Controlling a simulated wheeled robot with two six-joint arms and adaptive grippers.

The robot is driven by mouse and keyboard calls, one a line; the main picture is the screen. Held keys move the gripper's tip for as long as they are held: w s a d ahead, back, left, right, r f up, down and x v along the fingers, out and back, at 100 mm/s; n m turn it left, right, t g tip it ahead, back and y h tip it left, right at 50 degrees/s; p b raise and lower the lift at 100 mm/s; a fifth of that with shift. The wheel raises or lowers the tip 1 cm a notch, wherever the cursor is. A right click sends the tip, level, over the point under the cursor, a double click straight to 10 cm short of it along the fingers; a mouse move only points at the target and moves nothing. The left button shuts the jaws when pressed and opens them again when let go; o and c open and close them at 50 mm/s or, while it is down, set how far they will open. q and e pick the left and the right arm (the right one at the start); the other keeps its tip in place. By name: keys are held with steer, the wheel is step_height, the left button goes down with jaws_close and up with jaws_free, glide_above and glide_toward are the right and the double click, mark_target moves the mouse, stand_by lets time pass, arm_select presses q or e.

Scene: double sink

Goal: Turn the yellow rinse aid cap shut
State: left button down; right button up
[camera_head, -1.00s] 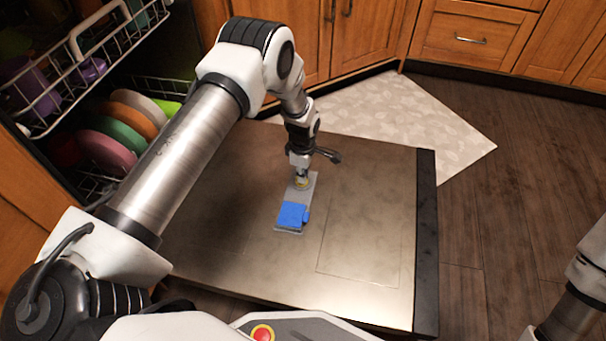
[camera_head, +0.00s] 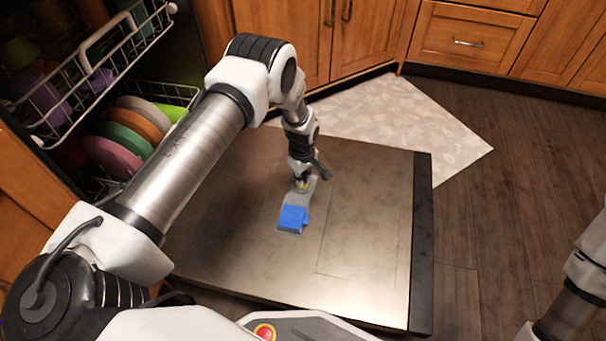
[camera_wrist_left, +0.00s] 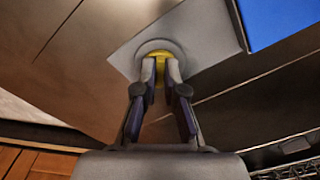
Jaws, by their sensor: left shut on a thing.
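The yellow rinse aid cap (camera_wrist_left: 157,55) sits in a round recess of a grey dispenser panel (camera_wrist_left: 115,58) on the inner face of the open dishwasher door. My left gripper (camera_wrist_left: 161,68) points down at the cap, with its two fingers shut on it. In the head view a bit of yellow cap (camera_head: 302,186) shows just under the left gripper (camera_head: 302,178). The blue detergent lid (camera_head: 293,217) is on the near end of the same panel; it also shows in the left wrist view (camera_wrist_left: 280,18). My right gripper is out of view.
The open dishwasher door (camera_head: 365,230) lies flat below my left arm, with bare metal around the panel. Racks with several plates (camera_head: 125,140) stand at the left. A rug (camera_head: 410,120) and wooden cabinets lie beyond.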

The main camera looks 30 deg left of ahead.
arm_select(q)
steer(key=m+p, duration=0.1)
steer(key=m, duration=0.4)
steer(key=shift+s, duration=0.1)
steer(key=m+p, duration=0.1)
steer(key=m, duration=0.4)
steer(key=shift+a, duration=0.15)
steer(key=shift+m, duration=0.3)
steer(key=c, duration=1.3)
jaws_free()
steer(key=shift+o, duration=0.2)
step_height(320, 180, up, 12)
